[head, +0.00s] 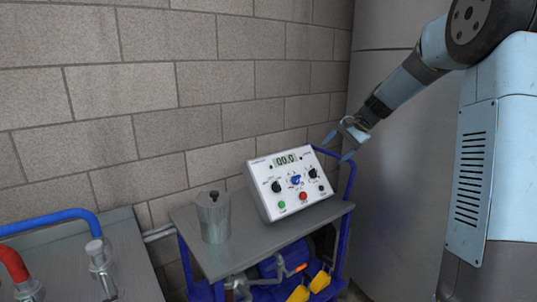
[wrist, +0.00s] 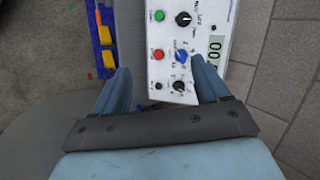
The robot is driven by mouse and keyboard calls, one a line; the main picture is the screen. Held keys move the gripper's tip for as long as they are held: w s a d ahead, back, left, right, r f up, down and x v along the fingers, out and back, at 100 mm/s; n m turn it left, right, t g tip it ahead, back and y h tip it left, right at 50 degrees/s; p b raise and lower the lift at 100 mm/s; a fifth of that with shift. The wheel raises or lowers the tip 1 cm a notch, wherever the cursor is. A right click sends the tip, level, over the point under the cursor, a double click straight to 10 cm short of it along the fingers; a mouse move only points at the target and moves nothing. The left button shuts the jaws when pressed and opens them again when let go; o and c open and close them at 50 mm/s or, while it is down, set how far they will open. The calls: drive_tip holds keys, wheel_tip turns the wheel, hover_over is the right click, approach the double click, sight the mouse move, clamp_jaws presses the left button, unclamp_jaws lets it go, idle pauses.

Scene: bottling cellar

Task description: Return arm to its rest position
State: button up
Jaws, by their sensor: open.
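My gripper (head: 338,147) hangs at the end of my raised arm, at the right of the head view, above and to the right of the white control box. It is open, and nothing shows held between its fingers. In the wrist view the two blue fingers of my gripper (wrist: 163,85) stand apart, with the control box (wrist: 185,45) seen beyond and between them. In the head view the control box (head: 262,205) stands on a grey cart top, with a display reading about 00.0, dark knobs, a blue knob, and green and red buttons.
A grey metal canister (head: 214,218) stands on the cart top (head: 240,252) left of the box. Blue and yellow items (head: 299,293) lie on the cart's lower level. A counter (head: 130,250) with blue and red pipes is at left. A block wall (head: 150,100) stands behind.

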drive_tip(key=s+r+n+t+h, duration=0.1)
drive_tip(key=s+n+h, duration=0.2)
drive_tip(key=s, duration=1.7)
drive_tip(key=s+d+r+n+t+h, duration=0.1)
drive_tip(key=s+r+n+h, duration=0.1)
drive_tip(key=s, duration=1.8)
drive_tip(key=shift+n+h, duration=0.7)
drive_tip(key=shift+n, duration=0.6)
drive_tip(key=shift+r, duration=0.1)
